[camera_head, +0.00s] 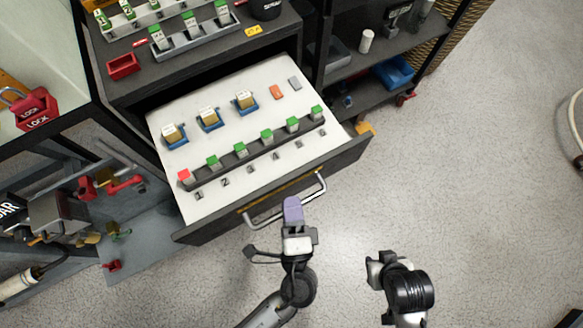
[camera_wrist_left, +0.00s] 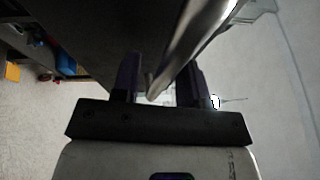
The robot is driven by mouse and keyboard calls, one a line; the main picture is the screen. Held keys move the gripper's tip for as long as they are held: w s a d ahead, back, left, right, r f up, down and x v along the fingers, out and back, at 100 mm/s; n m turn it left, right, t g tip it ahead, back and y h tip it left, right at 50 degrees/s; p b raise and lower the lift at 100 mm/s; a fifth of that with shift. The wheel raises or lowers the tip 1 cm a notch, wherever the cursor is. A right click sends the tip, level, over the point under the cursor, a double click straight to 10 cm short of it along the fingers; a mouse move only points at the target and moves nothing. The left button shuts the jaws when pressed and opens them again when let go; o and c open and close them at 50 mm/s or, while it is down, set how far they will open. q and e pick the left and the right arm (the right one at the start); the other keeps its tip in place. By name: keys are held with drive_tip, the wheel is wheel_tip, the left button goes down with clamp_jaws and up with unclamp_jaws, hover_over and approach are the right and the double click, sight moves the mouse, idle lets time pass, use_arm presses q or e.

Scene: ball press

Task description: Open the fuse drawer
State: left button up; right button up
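The fuse drawer (camera_head: 215,160) is pulled out of the dark cabinet, with its white top panel exposed. Its bar handle (camera_head: 262,217) runs along the dark front. In the left wrist view the handle (camera_wrist_left: 196,48) passes between the two spread fingers (camera_wrist_left: 160,82), with a gap beside the left finger. Part of the right finger is hidden by the bar. My right gripper (camera_head: 376,268) is low in the head view, clear of the drawer; its fingers are not clear.
A red box (camera_head: 123,66) is on the cabinet top. Shelves with a blue bin (camera_head: 394,72) stand at right.

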use_arm(q)
drive_tip(key=p+v, duration=0.1)
drive_tip(key=v, duration=1.2)
drive_tip(key=shift+s, duration=0.4)
drive_tip(key=shift+d+f, duration=0.1)
